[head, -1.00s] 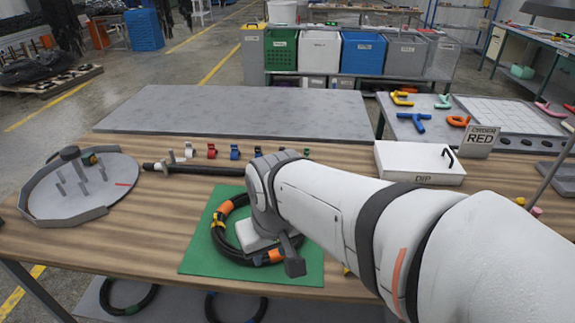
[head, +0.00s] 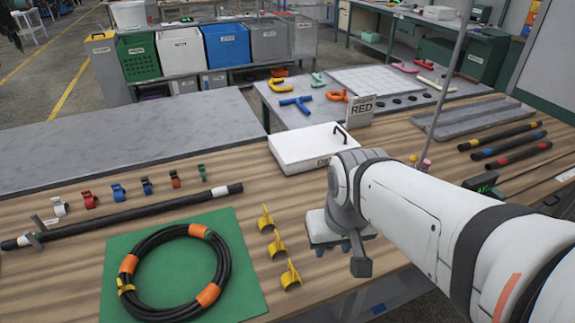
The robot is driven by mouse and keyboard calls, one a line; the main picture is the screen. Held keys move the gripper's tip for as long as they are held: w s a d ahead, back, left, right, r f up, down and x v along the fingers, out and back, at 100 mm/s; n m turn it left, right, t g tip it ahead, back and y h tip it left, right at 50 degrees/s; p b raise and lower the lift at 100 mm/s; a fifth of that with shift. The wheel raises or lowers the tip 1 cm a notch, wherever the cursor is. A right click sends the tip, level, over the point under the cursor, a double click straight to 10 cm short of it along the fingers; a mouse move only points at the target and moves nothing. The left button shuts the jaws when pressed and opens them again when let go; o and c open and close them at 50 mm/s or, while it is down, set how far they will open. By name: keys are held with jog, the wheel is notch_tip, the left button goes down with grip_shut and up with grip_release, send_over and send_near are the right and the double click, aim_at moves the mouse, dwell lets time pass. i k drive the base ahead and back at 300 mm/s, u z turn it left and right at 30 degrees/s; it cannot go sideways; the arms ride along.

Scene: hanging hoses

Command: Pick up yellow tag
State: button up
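Three yellow tags stand in a row on the wooden table just right of the green mat: a far one (head: 265,219), a middle one (head: 276,246) and a near one (head: 289,276). A yellow piece (head: 125,287) also sits on the left side of the coiled black hose (head: 139,250), which has orange bands and lies on the green mat (head: 240,270). My gripper (head: 337,249) is to the right of the three tags, near the table's front edge, and apart from them. Its fingers are mostly hidden under the wrist, so its opening does not show.
Coloured clips (head: 118,192) line up behind a black rod (head: 120,217) at the left. Black rods with coloured bands (head: 508,146) lie at the right. A thin grey pole (head: 448,80) rises behind my arm.

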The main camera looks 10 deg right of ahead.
aim_at(266, 220)
jog(key=z, duration=1.55)
jog(key=k, duration=1.8)
jog(key=u, duration=0.9)
jog(key=i, duration=1.05)
jog(key=u, duration=0.05)
